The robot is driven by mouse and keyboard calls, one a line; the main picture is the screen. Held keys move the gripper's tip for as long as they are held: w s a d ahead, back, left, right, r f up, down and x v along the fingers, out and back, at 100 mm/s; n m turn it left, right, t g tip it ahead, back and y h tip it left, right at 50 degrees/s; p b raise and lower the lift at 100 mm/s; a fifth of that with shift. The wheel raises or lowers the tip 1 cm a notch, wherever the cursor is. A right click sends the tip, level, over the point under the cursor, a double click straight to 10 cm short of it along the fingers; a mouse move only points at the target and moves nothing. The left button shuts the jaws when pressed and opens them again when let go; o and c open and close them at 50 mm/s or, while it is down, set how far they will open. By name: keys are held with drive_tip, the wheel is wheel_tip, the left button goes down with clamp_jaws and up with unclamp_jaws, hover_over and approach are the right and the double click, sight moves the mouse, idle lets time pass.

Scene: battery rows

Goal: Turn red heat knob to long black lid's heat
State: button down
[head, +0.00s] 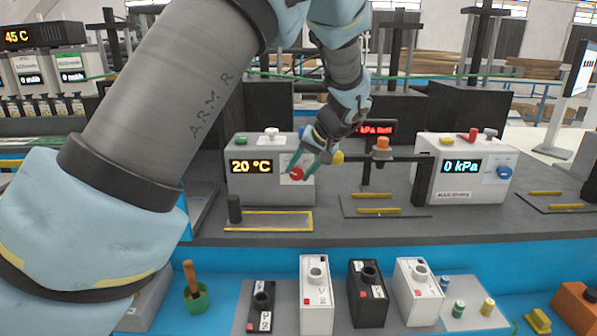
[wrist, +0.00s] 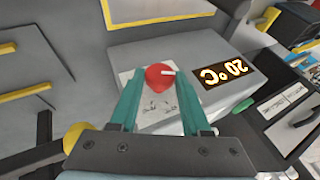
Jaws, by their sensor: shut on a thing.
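The red heat knob (head: 296,174) is on the front of a grey heater box (head: 240,185) whose display (head: 251,167) reads 20 °C. In the wrist view the knob (wrist: 158,78) has a white pointer mark, over a white dial plate (wrist: 152,108) with small unreadable print. My gripper (head: 303,166) has its teal fingers around the knob, one on each side, and is shut on it. In the front row, a black-topped block (head: 368,296) and a smaller black one (head: 262,305) carry white labels. The smaller one's label seems to read 50 °C; the other's is too small to read.
White-bodied blocks (head: 315,297) stand among the black ones. A grey box (head: 470,185) reading 0 kPa with a blue knob stands to the right. A yellow-edged tray (head: 268,228) lies before the heater, with a dark cylinder (head: 235,208) at its left. A yellow knob (wrist: 73,136) shows beside my gripper.

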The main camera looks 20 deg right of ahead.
drive_tip(key=shift+d+f+m+t+y, duration=0.1)
drive_tip(key=shift+m+t+y, duration=0.1)
drive_tip(key=shift+t+y, duration=0.35)
drive_tip(key=shift+d+f+m+t+y, duration=0.1)
drive_tip(key=shift+m+t+y, duration=0.15)
drive_tip(key=shift+y, duration=0.5)
drive_tip(key=shift+s, duration=0.1)
drive_tip(key=shift+c, duration=2)
unclamp_jaws()
drive_tip(key=b+v, duration=0.2)
drive_tip(key=v, duration=0.8)
drive_tip(key=shift+s+d+r, duration=0.15)
drive_tip(key=shift+s+d, duration=0.1)
